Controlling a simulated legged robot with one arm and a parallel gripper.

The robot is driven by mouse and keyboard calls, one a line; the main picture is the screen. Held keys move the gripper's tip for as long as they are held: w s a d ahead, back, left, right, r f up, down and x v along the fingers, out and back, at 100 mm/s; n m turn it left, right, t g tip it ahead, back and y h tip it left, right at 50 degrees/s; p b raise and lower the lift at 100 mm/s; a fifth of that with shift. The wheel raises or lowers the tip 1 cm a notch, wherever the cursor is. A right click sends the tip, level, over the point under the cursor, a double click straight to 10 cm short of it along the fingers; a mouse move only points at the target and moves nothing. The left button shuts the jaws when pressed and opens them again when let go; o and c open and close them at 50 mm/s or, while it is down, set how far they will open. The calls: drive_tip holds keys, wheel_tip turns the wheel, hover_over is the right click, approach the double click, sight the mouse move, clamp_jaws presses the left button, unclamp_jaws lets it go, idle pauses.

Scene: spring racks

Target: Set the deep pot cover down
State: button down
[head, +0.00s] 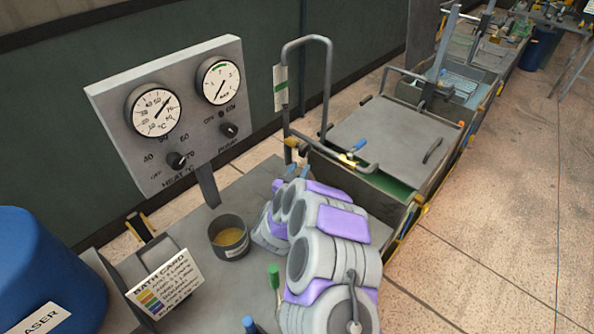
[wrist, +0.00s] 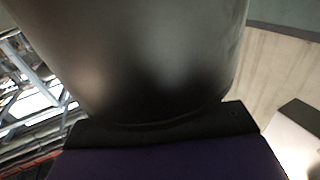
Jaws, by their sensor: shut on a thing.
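My gripper (wrist: 160,130) shows at the bottom of the wrist view as a black band over a purple part. A large dark, smooth, rounded thing fills the view just above it; I take it as the deep pot cover (wrist: 150,65), with the gripper shut on it. Its far edges are cut off by the frame. In the head view my grey and purple folded arm stands over the bench at lower middle. The jaws and the held thing are hidden there behind the arm.
A small round pot (head: 229,238) with amber contents sits left of my arm. A gauge panel (head: 175,115) stands behind it. A bath card (head: 165,282) and blue drum (head: 45,265) are at left. A flat grey lid (head: 395,135) covers a tank beyond. Floor at right is clear.

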drive_tip(key=c, duration=0.8)
unclamp_jaws()
drive_tip(key=shift+d, duration=0.3)
drive_tip(key=shift+o, duration=0.7)
drive_tip(key=shift+a, duration=0.25)
drive_tip(key=shift+a, duration=0.1)
